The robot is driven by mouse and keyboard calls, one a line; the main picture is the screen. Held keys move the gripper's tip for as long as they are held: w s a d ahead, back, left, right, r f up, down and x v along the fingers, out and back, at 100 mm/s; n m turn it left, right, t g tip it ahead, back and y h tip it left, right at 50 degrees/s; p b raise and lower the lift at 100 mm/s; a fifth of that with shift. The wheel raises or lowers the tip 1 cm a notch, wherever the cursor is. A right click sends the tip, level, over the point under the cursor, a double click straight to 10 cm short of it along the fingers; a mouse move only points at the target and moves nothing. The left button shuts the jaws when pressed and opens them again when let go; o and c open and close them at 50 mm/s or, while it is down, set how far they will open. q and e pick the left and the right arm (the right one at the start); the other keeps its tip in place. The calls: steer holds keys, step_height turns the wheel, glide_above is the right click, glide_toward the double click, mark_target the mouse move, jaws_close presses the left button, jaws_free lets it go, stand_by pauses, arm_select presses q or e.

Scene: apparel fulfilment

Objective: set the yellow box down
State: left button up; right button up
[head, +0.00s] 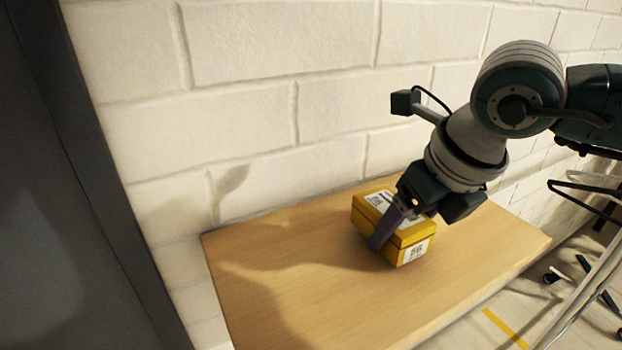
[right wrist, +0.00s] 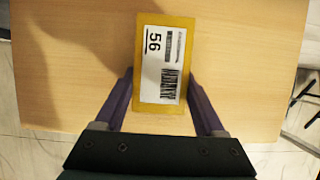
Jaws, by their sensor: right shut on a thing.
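The yellow box (head: 411,238) has white labels, one reading 56, and is on or just above the wooden table (head: 290,290). I cannot tell whether its underside touches the wood. My right gripper (head: 393,228) comes down from the upper right and is shut on the box, with a purple finger along its near side. In the right wrist view the box (right wrist: 148,118) lies between the two purple fingers of my right gripper (right wrist: 163,92), label facing the camera. My left gripper is not in view.
A pale block wall (head: 240,110) runs behind the table. A dark grey panel (head: 80,200) stands at the left. The table is bare left of the box. Metal frames (head: 590,280) and a yellow floor line (head: 505,327) are at the right.

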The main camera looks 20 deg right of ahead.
steer(key=shift+f, duration=0.5)
steer(key=shift+f, duration=0.15)
steer(key=o, duration=1.3)
steer(key=shift+o, duration=0.2)
